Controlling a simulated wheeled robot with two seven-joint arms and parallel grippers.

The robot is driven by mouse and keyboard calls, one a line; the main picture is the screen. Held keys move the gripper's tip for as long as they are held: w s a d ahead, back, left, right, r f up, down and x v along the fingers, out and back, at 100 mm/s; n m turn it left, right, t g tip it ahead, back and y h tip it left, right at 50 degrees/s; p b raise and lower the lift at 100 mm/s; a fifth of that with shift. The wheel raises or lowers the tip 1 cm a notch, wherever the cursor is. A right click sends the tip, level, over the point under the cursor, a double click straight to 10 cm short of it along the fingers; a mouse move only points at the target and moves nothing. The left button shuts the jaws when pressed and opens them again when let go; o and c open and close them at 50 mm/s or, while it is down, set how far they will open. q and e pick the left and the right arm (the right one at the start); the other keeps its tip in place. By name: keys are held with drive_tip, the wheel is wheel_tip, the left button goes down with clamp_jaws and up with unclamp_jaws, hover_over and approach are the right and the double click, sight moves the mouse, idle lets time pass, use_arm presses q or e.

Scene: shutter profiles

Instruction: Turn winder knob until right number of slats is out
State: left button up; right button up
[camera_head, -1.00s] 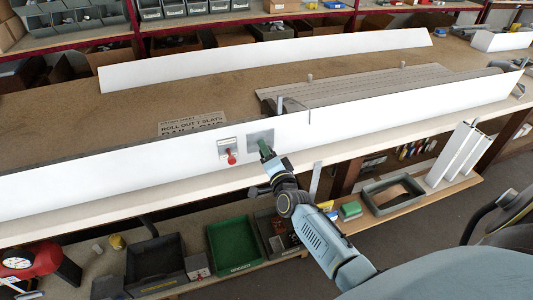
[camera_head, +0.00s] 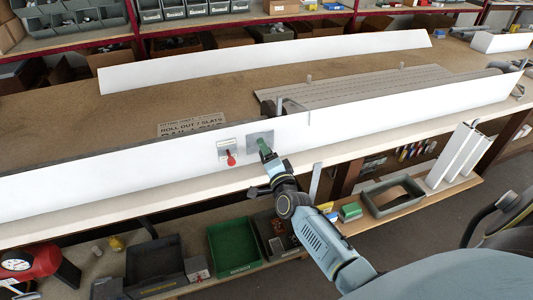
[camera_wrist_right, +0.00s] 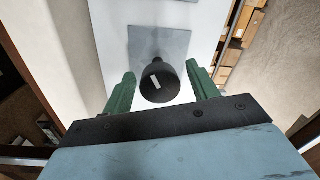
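The black winder knob (camera_wrist_right: 158,84) with a white mark sits before a grey plate (camera_wrist_right: 160,45) on the white panel in the right wrist view. My right gripper (camera_wrist_right: 160,70) is open, its green fingers on either side of the knob with a gap at each side. In the head view the right gripper (camera_head: 263,145) is at the grey plate (camera_head: 258,138) and hides the knob. The grey slat curtain (camera_head: 370,87) lies flat behind the panel. My left gripper is not in view.
A red lever (camera_head: 230,159) on a small plate is just left of the grey plate. A long white profile (camera_head: 260,62) lies on the bench behind. Below are a green bin (camera_head: 234,246), a black bin (camera_head: 155,265) and a grey tray (camera_head: 393,193).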

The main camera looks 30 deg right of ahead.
drive_tip(key=v, duration=1.3)
drive_tip(key=shift+s+a, duration=0.1)
drive_tip(key=shift+s, duration=0.05)
drive_tip(key=s+a+f+n+g+y+b, duration=0.1)
drive_tip(key=s+a+f+n+g, duration=0.25)
drive_tip(key=f, duration=0.65)
drive_tip(key=s+a+f+n+g+y, duration=0.15)
drive_tip(key=s+f+n+g, duration=0.35)
drive_tip(key=f, duration=0.6)
drive_tip(key=s+a+f+n+g+y+b, duration=0.1)
drive_tip(key=s+a+f+n+y, duration=0.15)
drive_tip(key=s+f, duration=0.55)
drive_tip(key=s+f+n+g, duration=0.4)
drive_tip(key=s+f, duration=0.4)
drive_tip(key=s, duration=0.3)
drive_tip(key=s+d+f+n+g+h+b, duration=0.1)
drive_tip(key=s+f+n+g, duration=0.2)
drive_tip(key=s+f, duration=0.5)
drive_tip(key=s+n, duration=0.1)
drive_tip(key=s, duration=0.2)
drive_tip(key=shift+s+g+b, duration=0.3)
drive_tip(key=shift+s+g, duration=0.05)
